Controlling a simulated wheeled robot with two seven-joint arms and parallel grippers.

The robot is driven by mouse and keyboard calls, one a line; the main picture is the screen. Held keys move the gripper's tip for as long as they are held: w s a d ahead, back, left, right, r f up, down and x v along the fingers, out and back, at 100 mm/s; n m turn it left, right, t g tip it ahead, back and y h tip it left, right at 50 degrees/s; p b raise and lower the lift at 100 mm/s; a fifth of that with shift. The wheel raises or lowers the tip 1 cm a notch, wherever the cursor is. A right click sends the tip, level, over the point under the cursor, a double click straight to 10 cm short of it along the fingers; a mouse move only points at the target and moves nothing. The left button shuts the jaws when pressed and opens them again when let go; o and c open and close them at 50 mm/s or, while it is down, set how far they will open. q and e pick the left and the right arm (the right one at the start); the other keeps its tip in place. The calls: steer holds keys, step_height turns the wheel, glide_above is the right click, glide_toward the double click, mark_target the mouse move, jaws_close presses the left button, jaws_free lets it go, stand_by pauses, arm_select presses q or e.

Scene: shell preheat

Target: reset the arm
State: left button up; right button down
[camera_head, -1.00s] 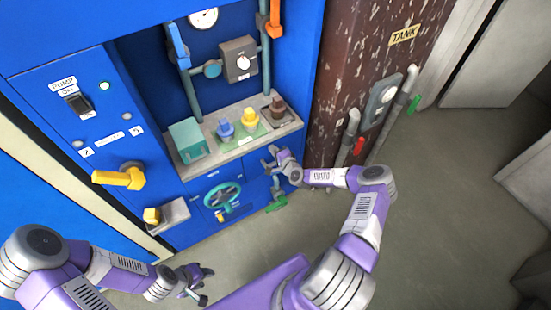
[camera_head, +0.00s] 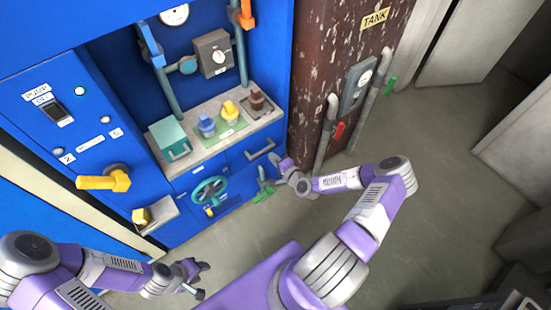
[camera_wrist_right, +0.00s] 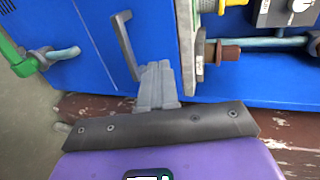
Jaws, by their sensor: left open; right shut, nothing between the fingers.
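My right arm reaches in from the lower right in the head view, with the right gripper (camera_head: 282,168) in front of the blue cabinet's lower drawers, close to a grey drawer handle (camera_head: 259,148). In the right wrist view the right gripper (camera_wrist_right: 158,72) is shut with nothing between its fingers. The drawer handle (camera_wrist_right: 126,45) shows just beyond the fingertips, and I cannot tell whether they touch it. My left gripper (camera_head: 203,279) is open and empty at the lower left, above the floor and away from the cabinet.
A counter (camera_head: 185,168) holds a teal box (camera_head: 168,138) and blue, yellow and brown pieces. A teal handwheel (camera_head: 209,191), a yellow lever (camera_head: 104,180) and a green-handled valve (camera_head: 263,192) stick out. A brown tank (camera_head: 318,70) stands right. The floor (camera_head: 440,200) is open.

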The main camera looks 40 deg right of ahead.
steer(key=shift+s+r, duration=0.1)
steer(key=shift+s, duration=0.25)
steer(key=s+a+f+n+g+y, duration=0.1)
steer(key=s+a+n+g+y, duration=0.25)
steer(key=a, duration=0.65)
steer(key=s+a+f+n+g+y, duration=0.2)
steer(key=a+n+g, duration=0.15)
steer(key=a, duration=0.65)
steer(key=s+a+r+n+g+h, duration=0.1)
steer(key=s+a+n+g, duration=0.1)
steer(key=s, duration=0.5)
steer(key=s+a+r+n+g+h, duration=0.1)
steer(key=s+a+n+g, duration=0.1)
steer(key=s+n+g, duration=0.2)
steer(key=s+n, duration=0.2)
steer(key=s, duration=0.1)
steer(key=shift+s+a+g, duration=0.2)
steer(key=shift+s+g, duration=0.15)
steer(key=shift+g, duration=0.05)
